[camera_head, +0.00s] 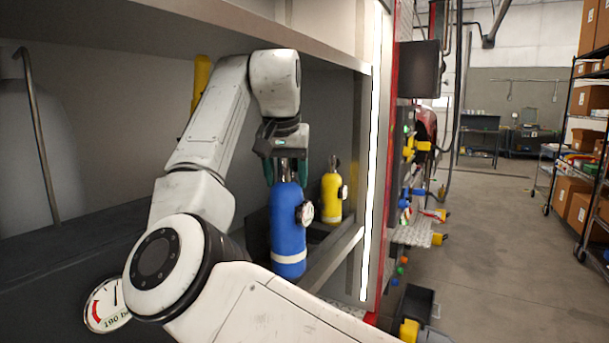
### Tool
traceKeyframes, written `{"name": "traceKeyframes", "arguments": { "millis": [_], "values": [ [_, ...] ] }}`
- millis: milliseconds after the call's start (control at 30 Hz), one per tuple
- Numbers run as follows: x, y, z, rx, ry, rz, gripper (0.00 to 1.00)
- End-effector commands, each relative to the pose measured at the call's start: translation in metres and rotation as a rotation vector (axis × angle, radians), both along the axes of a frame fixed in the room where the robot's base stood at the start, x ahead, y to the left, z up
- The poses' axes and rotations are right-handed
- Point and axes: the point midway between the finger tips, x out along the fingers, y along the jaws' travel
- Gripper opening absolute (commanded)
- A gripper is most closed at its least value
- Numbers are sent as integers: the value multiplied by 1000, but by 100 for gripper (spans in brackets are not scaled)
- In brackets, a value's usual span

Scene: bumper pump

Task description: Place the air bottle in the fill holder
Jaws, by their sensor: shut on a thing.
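A blue air bottle (287,228) with a white band near its base and a small gauge on its right side hangs upright below my gripper (285,170). My gripper is shut on the top of this bottle, at its neck. The bottle is inside the open compartment of the truck, near its front edge. A yellow air bottle (331,197) with a gauge stands upright just behind and to the right, apart from the blue one. I cannot clearly make out the fill holder. What lies directly under the blue bottle is partly hidden by my arm.
A compartment rail (335,257) runs below the bottles, and a lit door-frame strip (372,160) stands to the right. Another yellow cylinder (202,75) is partly hidden behind my arm. A large gauge (106,305) shows at lower left. Open floor (490,240) and shelving (585,130) lie at right.

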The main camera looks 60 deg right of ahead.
Motion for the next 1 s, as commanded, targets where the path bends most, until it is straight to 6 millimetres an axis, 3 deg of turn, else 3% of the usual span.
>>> {"name": "traceKeyframes", "arguments": {
  "millis": [433, 800, 1000],
  "values": [
    [51, 67, 4, -4, -3, 4, 0],
    [70, 92, 3, -4, -3, 2, 0],
    [69, 90, -12, -4, -3, -1, 0]
  ]
}}
